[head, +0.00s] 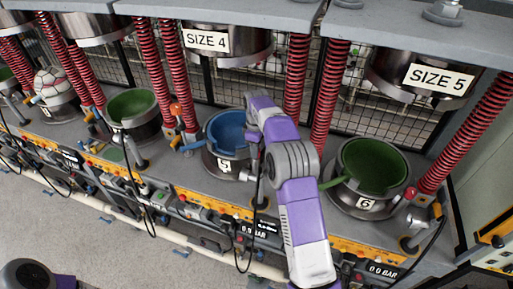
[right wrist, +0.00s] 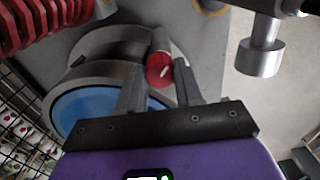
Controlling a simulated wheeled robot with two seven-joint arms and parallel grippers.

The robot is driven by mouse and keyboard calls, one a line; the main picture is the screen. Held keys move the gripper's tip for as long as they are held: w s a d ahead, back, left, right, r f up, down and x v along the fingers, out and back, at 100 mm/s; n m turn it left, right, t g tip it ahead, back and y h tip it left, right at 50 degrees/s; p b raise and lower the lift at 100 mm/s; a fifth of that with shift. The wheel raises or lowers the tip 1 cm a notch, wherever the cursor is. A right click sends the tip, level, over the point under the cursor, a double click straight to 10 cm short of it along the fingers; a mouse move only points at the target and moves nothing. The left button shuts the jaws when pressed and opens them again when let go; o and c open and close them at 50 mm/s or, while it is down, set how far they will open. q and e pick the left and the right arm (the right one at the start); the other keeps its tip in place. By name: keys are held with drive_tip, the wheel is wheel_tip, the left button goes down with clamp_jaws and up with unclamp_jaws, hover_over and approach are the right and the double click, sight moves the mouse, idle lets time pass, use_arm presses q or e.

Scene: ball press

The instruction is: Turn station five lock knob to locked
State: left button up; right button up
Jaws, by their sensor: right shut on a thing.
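Station five is the middle press station with a blue bowl (head: 228,130) and a "5" label (head: 224,165). Its lock knob (right wrist: 160,70) shows in the right wrist view as a red round face with a slanted white mark, on a grey metal stem. My right gripper (right wrist: 157,84) is shut on this knob, one finger on each side. In the head view my right gripper (head: 254,134) is at the right side of the blue bowl, and my arm hides the knob. The blue bowl's rim (right wrist: 62,108) is left of the fingers in the wrist view. My left gripper is not in view.
Station six, with a green bowl (head: 372,170), stands to the right of my arm. Red springs (head: 322,105) rise behind the stations. A metal cylinder (right wrist: 260,57) hangs right of the fingers in the wrist view. Black cables run down the front.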

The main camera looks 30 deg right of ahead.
drive_tip(key=m+p, duration=0.2)
drive_tip(key=m, duration=0.2)
drive_tip(key=shift+r+p, duration=0.2)
drive_tip(key=shift+p, duration=0.15)
drive_tip(key=m+p, duration=0.1)
drive_tip(key=m, duration=0.2)
drive_tip(key=shift+f+m+p, duration=0.1)
drive_tip(key=shift+m+p, duration=0.4)
drive_tip(key=shift+m, duration=1.2)
drive_tip(key=o, duration=0.8)
drive_tip(key=shift+c, duration=0.2)
drive_tip(key=shift+a, duration=0.1)
wheel_tip(320, 180, up, 8)
drive_tip(key=shift+f, duration=0.2)
